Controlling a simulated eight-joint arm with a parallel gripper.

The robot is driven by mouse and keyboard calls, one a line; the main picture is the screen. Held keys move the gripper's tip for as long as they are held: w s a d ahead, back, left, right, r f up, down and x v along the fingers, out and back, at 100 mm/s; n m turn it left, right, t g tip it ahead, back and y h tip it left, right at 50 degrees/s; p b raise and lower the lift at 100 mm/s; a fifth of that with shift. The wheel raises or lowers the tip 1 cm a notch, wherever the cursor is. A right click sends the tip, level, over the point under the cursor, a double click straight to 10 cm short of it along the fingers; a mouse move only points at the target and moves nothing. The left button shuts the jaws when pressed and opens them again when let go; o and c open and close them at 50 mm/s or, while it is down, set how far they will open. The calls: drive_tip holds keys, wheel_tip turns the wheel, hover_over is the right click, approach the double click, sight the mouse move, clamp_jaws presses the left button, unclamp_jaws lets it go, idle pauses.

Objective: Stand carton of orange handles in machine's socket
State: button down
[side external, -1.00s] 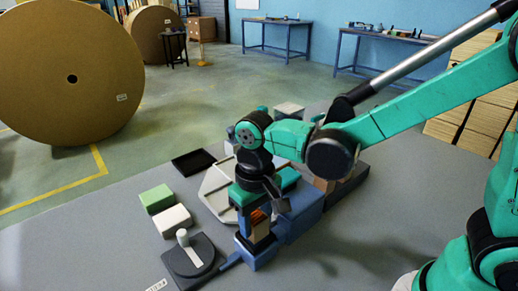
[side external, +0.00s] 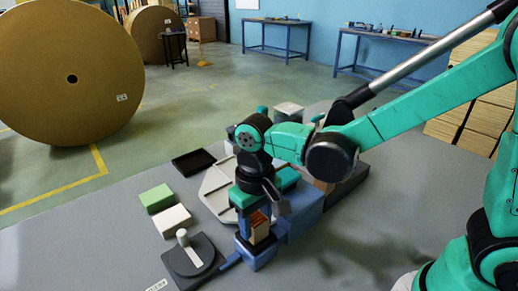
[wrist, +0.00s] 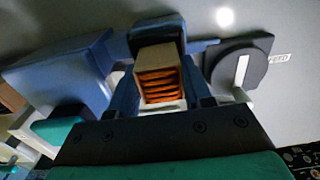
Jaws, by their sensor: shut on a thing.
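The carton of orange handles (side external: 260,232) is an open tan box with orange strips inside. It looks about upright in the side external view, and its open face shows in the wrist view (wrist: 147,55). My gripper (wrist: 160,95) is shut on the carton, with one blue finger on each side. The machine's blue socket (side external: 261,259) is right below the carton, and it shows behind the carton in the wrist view (wrist: 155,24). The carton's lower end meets the socket in the picture; I cannot tell how deep it sits.
A dark grey plate with a round disc and knob (side external: 193,257) is left of the socket. A green block (side external: 156,198), a white block (side external: 173,220) and a black tray (side external: 193,162) lie farther back. A larger blue block (side external: 300,215) stands close right of my gripper.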

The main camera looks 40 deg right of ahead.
drive_tip(key=shift+f, duration=0.55)
idle(0.4)
drive_tip(key=shift+c, duration=1.4)
unclamp_jaws()
drive_tip(key=shift+r, duration=0.1)
wheel_tip(320, 180, up, 5)
drive_tip(key=shift+r, duration=0.1)
drive_tip(key=shift+d+r, duration=0.25)
drive_tip(key=d+r+t, duration=0.1)
drive_tip(key=d+t, duration=0.1)
drive_tip(key=d, duration=0.1)
drive_tip(key=s+d+t, duration=0.1)
drive_tip(key=d+t, duration=0.1)
drive_tip(key=d, duration=0.1)
drive_tip(key=s+d+r+t, duration=0.1)
drive_tip(key=d+t, duration=0.1)
drive_tip(key=d, duration=0.1)
drive_tip(key=shift+r, duration=0.3)
drive_tip(key=shift+s+d+t, duration=0.15)
drive_tip(key=shift+d+t, duration=0.35)
drive_tip(key=shift+t, duration=0.1)
